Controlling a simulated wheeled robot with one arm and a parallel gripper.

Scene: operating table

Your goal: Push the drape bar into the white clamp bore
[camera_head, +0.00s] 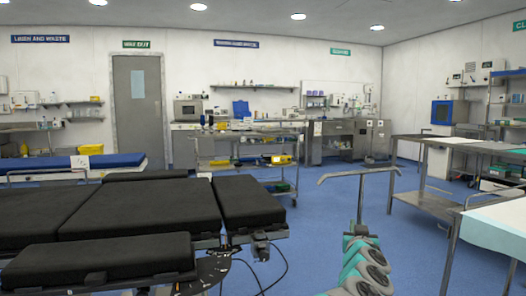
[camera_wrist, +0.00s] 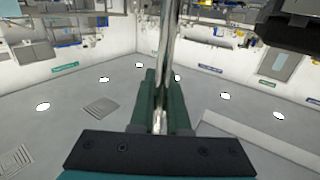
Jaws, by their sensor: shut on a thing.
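The drape bar (camera_head: 359,196) is a thin metal rod with a long crosspiece at its top. It stands roughly upright in the head view, to the right of the operating table and apart from it. My gripper (camera_head: 359,236) is shut on its lower part. In the wrist view the bar (camera_wrist: 168,45) runs up from between the green fingers of my gripper (camera_wrist: 162,105). A small dark clamp-like block (camera_head: 261,245) sits on the table's side rail, left of my gripper. I cannot make out a white clamp or its bore.
The black padded operating table (camera_head: 140,212) fills the left foreground, and dark cables hang beside its rail. A steel table (camera_head: 435,205) stands at the right, with a draped surface (camera_head: 497,228) nearer. A cart (camera_head: 245,165) stands behind. Blue floor (camera_head: 310,240) is clear between table and arm.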

